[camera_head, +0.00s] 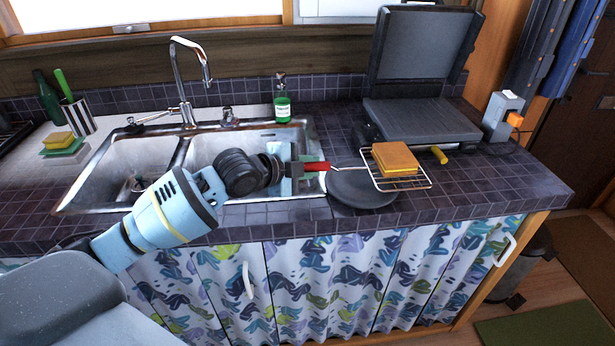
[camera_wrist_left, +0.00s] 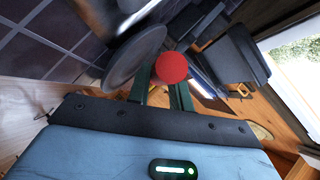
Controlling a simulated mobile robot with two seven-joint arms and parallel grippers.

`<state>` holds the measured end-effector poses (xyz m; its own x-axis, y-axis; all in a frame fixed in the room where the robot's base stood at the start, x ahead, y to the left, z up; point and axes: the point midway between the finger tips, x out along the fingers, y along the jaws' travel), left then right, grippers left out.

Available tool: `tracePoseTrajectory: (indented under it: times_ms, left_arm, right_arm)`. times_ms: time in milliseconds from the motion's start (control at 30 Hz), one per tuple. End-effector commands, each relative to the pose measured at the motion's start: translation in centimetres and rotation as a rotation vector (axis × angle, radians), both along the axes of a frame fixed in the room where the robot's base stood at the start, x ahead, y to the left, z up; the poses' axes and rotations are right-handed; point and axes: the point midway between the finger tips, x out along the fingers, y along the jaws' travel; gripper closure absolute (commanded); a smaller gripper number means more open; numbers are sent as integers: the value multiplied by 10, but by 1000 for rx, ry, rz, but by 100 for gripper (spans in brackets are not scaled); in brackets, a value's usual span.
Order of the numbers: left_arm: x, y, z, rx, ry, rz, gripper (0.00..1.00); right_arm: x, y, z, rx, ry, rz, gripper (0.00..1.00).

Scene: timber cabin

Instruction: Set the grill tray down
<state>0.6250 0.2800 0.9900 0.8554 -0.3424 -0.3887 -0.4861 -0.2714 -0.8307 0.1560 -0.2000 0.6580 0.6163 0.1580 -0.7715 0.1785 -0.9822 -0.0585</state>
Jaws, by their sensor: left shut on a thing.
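The grill tray (camera_head: 427,187) is a wire rack with a red handle, in the head view right of the sink. A browned square slice of bread (camera_head: 396,158) lies on it. My left gripper (camera_head: 300,169) is shut on the red handle, whose round end (camera_wrist_left: 171,67) faces the camera between the fingers in the left wrist view. The rack overlaps a dark round plate (camera_head: 358,192) on the counter; I cannot tell whether it touches the plate or counter. My right gripper is not in view.
An open contact grill (camera_head: 420,122) stands behind the rack, with a yellow-tipped handle (camera_head: 439,155). A green bottle (camera_head: 282,105) stands behind the double sink (camera_head: 85,185). The tiled counter (camera_head: 490,185) is clear to the right, up to its edge.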

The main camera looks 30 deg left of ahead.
Motion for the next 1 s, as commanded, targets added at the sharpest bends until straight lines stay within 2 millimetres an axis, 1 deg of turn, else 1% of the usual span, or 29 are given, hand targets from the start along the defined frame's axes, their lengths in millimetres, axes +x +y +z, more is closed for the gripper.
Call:
tracePoseTrajectory:
  times_ms: [167, 300, 433, 833, 867, 1000]
  left_arm:
    - [6, 8, 1, -3, -4, 3, 100]
    - [5, 7, -18, -4, 0, 1, 100]
    - [5, 7, -32, -4, -3, 2, 100]
    - [5, 7, -37, -2, -4, 2, 100]
    - [5, 7, -38, 0, -1, 1, 76]
    - [5, 7, -38, 0, -1, 1, 58]
  right_arm:
    - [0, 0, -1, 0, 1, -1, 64]
    - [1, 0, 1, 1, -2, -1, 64]
    - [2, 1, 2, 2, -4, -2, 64]
    - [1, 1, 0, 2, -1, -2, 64]
    - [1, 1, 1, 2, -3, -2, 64]
    - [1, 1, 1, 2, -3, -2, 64]
